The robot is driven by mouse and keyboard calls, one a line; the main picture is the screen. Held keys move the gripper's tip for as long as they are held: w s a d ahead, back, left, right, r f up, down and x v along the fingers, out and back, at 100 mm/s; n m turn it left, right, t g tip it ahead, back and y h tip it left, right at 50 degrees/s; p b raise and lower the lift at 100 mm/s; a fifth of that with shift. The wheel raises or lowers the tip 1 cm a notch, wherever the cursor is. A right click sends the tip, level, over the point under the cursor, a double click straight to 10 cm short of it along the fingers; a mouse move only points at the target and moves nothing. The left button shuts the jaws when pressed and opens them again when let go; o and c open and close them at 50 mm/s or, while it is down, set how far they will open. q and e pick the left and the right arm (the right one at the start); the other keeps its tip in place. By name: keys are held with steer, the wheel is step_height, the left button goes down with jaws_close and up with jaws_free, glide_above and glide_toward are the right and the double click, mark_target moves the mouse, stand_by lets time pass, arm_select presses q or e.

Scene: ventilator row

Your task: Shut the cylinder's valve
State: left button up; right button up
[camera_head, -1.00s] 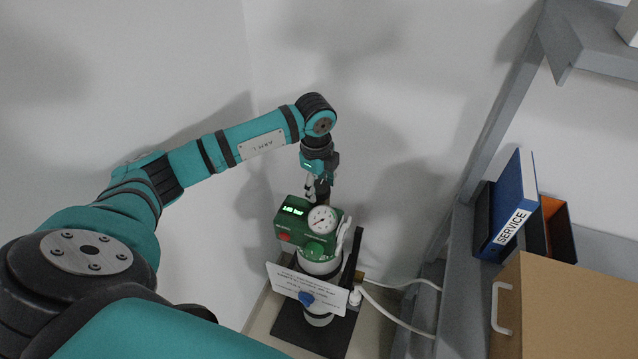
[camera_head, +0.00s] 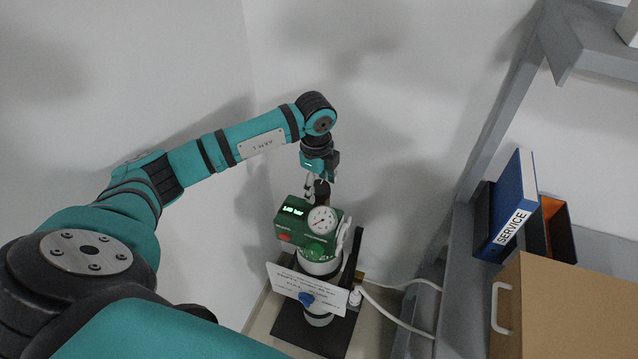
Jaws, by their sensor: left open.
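The cylinder (camera_head: 316,319) stands upright in the corner with a green valve head (camera_head: 290,236) on top. The head carries a lit green display (camera_head: 293,210), a red button (camera_head: 283,237), a round white gauge (camera_head: 322,220) and a green knob (camera_head: 317,251). A dark knob (camera_head: 322,191) sits at the back of the head, behind the gauge. My left gripper (camera_head: 317,185) points down and is open at this dark knob, partly overlapping it; whether the fingers touch it I cannot tell. My right gripper is out of view.
A white printed card (camera_head: 290,282) with a blue knob (camera_head: 306,298) hangs before the cylinder. A white hose (camera_head: 395,318) runs right. A grey shelf (camera_head: 455,285) holds a blue SERVICE binder (camera_head: 512,205) and a cardboard box (camera_head: 565,310). Walls stand close behind and left.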

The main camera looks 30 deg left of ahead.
mark_target(317, 189)
arm_select(q)
step_height(317, 189, up, 12)
steer(key=shift+s, duration=0.45)
steer(key=shift+f, duration=0.15)
